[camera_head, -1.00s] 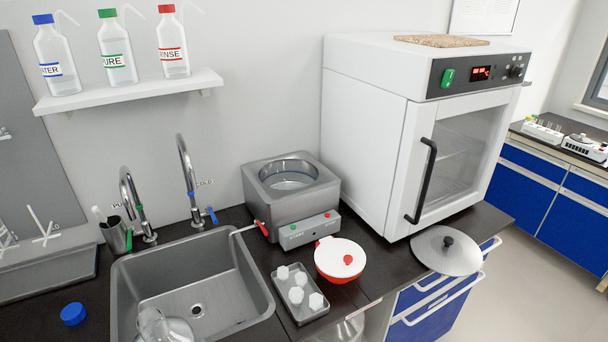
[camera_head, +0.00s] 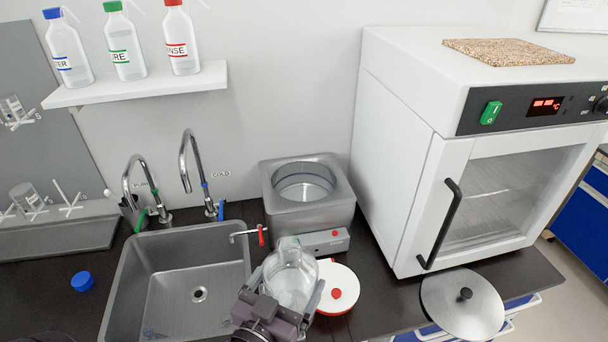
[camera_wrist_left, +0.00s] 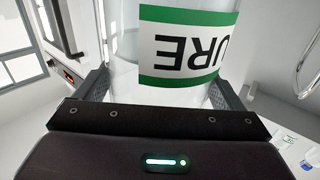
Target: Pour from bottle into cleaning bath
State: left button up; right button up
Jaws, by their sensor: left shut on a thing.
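My left gripper (camera_head: 287,286) is shut on a clear bottle (camera_head: 291,268), with one finger on each side of it. In the left wrist view the bottle (camera_wrist_left: 188,45) has a white label with green bands and upside-down letters ending in "URE". The cleaning bath (camera_head: 330,212) is a grey metal box with a round opening on top, at the back of the counter. The bottle is in front of the bath and overlaps its front panel in the picture; its mouth is not clearly visible. My right gripper is not in view.
The sink (camera_head: 165,290) with two taps lies left of the bath. A red-knobbed white lid (camera_head: 345,279) is right of the bottle. A white oven (camera_head: 400,170) stands at right, with a round metal lid (camera_head: 445,300) before it. A blue cap (camera_head: 82,281) lies left. Wash bottles stand on a shelf (camera_head: 150,92).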

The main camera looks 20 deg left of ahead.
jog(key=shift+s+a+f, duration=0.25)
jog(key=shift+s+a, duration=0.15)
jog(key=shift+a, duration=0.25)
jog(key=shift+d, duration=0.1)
